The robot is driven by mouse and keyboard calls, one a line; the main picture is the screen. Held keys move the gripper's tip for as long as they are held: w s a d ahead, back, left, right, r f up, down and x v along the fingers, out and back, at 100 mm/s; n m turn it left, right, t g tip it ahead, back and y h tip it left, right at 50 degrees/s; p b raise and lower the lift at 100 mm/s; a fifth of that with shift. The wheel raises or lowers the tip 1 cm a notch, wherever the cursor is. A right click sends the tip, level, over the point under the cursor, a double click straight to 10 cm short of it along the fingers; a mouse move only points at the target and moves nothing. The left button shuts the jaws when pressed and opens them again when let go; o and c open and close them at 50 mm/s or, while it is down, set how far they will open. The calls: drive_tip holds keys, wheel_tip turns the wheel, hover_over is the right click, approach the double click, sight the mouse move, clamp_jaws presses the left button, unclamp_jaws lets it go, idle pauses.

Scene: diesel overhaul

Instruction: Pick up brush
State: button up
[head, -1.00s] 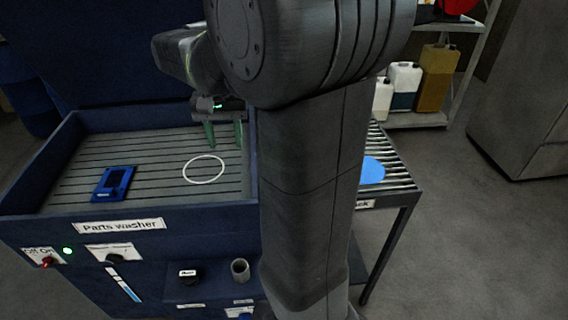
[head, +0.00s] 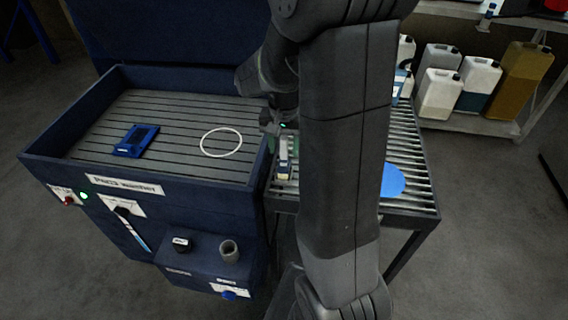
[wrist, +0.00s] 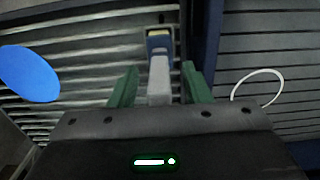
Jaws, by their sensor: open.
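What looks like the brush, with a grey handle and a blue head with a pale yellow part, lies on the slatted rack beside the parts washer. In the wrist view the brush (wrist: 160,45) is ahead, its handle running back between my gripper's green fingers. My gripper (wrist: 158,82) is open, with a finger on each side of the handle; I cannot tell whether they touch it. In the head view the brush (head: 284,164) shows at the rack's left end, just below my gripper (head: 286,142), partly hidden by my arm.
The parts washer (head: 80,160) stands left of the rack, its raised wall close to my gripper. Its basin holds a blue framed object (head: 136,141) and a white ring (head: 221,142). A blue disc (head: 392,180) lies on the rack (head: 425,200). Several jugs (head: 480,82) stand on a shelf behind.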

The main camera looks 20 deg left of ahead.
drive_tip(key=shift+f, duration=0.3)
clamp_jaws()
